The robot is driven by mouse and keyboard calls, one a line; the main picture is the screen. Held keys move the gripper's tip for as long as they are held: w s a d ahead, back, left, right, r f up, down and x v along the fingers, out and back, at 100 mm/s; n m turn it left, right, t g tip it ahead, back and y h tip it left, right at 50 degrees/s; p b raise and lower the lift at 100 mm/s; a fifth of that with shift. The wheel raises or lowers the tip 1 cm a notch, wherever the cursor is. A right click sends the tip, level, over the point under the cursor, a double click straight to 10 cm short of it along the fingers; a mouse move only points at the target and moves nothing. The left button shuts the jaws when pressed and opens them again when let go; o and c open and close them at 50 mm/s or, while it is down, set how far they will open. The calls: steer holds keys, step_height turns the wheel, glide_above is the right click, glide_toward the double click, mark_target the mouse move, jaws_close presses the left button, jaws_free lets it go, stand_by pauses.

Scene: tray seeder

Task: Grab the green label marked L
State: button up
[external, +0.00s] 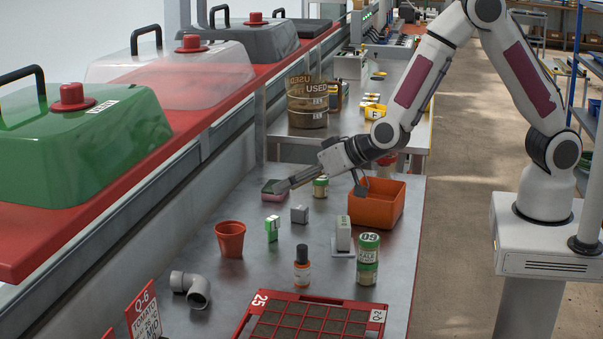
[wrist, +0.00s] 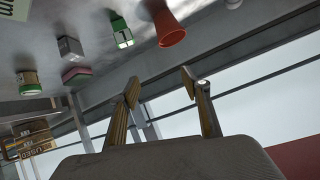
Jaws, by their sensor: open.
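A small upright green and white label piece (external: 272,229) stands on the metal table, left of centre in the external view. It also shows in the wrist view (wrist: 121,33) near the top, with a dark mark on its white face. The exact letter is hard to read. My gripper (external: 322,187) is open and empty, above the table and farther back than the label. In the wrist view my two fingers (wrist: 159,87) are spread apart with nothing between them, and the label appears above and left of them.
An orange-red pot (external: 230,239), a grey cube (external: 299,214) and a pink and green block (external: 272,190) stand near the label. An orange bin (external: 378,205) is to the right. A grey pipe elbow (external: 191,288) and a red seed tray (external: 243,331) are at the front.

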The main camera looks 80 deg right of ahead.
mark_target(276, 223)
steer(key=f+h, duration=0.1)
steer(key=f, duration=0.2)
steer(key=d+f+h, duration=0.1)
steer(key=f, duration=0.2)
steer(key=d+f+h, duration=0.1)
steer(key=f, duration=0.2)
steer(key=shift+w+f+m+t, duration=0.35)
steer(key=shift+m+t, duration=0.05)
steer(key=shift+s+d+f+h, duration=0.15)
steer(key=shift+f+h, duration=0.2)
steer(key=shift+f, duration=0.1)
steer(key=shift+s+d+f+h, duration=0.1)
steer(key=shift+f+h, duration=0.25)
steer(key=shift+f, duration=0.05)
steer(key=shift+w, duration=0.1)
steer(key=shift+x, duration=1.2)
steer(key=shift+d, duration=0.1)
steer(key=shift+x, duration=2.6)
steer(key=shift+d+r, duration=0.1)
steer(key=shift+d, duration=0.05)
steer(key=c, duration=1)
